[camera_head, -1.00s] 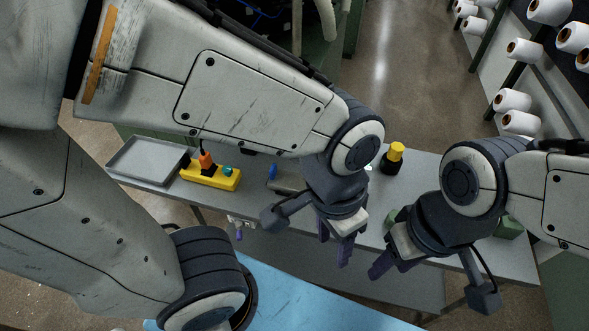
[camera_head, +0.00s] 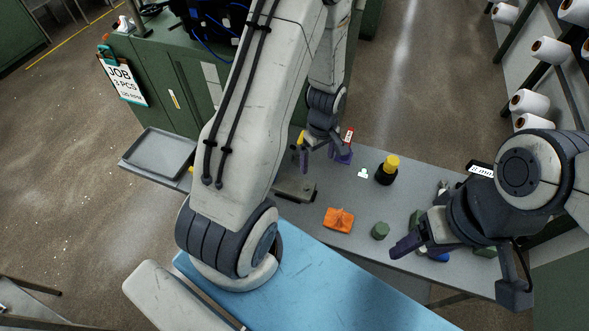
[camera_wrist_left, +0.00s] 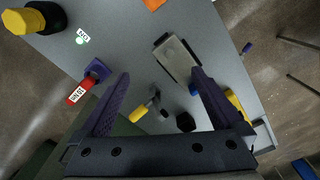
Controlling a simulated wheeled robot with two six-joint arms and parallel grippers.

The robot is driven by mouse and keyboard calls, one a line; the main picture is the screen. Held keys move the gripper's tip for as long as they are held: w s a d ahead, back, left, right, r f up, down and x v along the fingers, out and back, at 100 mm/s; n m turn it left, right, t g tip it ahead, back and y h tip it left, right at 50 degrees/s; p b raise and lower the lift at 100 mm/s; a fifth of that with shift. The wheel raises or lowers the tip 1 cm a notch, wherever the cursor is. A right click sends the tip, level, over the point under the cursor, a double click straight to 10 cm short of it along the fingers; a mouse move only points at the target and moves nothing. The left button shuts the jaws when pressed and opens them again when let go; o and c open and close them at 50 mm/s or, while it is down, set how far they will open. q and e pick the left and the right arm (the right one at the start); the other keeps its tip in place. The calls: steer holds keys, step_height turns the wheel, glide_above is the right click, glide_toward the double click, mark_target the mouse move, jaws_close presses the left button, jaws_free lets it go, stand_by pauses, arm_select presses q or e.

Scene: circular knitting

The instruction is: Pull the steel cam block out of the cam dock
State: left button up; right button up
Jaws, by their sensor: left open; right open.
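A grey steel block (camera_head: 296,190) lies on the grey table, partly covered by my left arm in the head view. In the left wrist view the steel block (camera_wrist_left: 176,58) is a light metal bar seated on a darker base, which looks like the cam dock (camera_wrist_left: 157,39). My left gripper (camera_head: 320,152) is open beyond the block in the head view, its fingers partly hidden. In the left wrist view my left gripper (camera_wrist_left: 161,76) is empty, with the block past its right fingertip. My right gripper (camera_head: 408,243) is open at the table's right side.
An orange item (camera_head: 339,219), a green block (camera_head: 380,231) and a black bottle with a yellow cap (camera_head: 387,170) stand on the table. A tray (camera_head: 158,154) is at left.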

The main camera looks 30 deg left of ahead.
arm_select(q)
steer(key=s+a+f+n+p, duration=0.3)
steer(key=a+f+n, duration=0.3)
steer(key=a+n, duration=0.15)
steer(key=b, duration=0.5)
glide_above(290, 184)
steer(key=shift+m, duration=0.25)
steer(key=f, duration=0.4)
steer(key=shift+s+a+f, duration=0.2)
steer(key=shift+a+f, duration=0.05)
steer(key=shift+f, duration=0.1)
steer(key=f+b, duration=0.1)
steer(key=f, duration=0.1)
steer(key=f+b, duration=0.4)
steer(key=shift+w+d, duration=0.15)
steer(key=shift+d, duration=0.1)
arm_select(e)
step_height(290, 184, down, 6)
steer(key=shift+r, duration=0.1)
arm_select(q)
jaws_close()
steer(key=shift+r, duration=0.1)
arm_select(e)
steer(key=shift+r, duration=0.1)
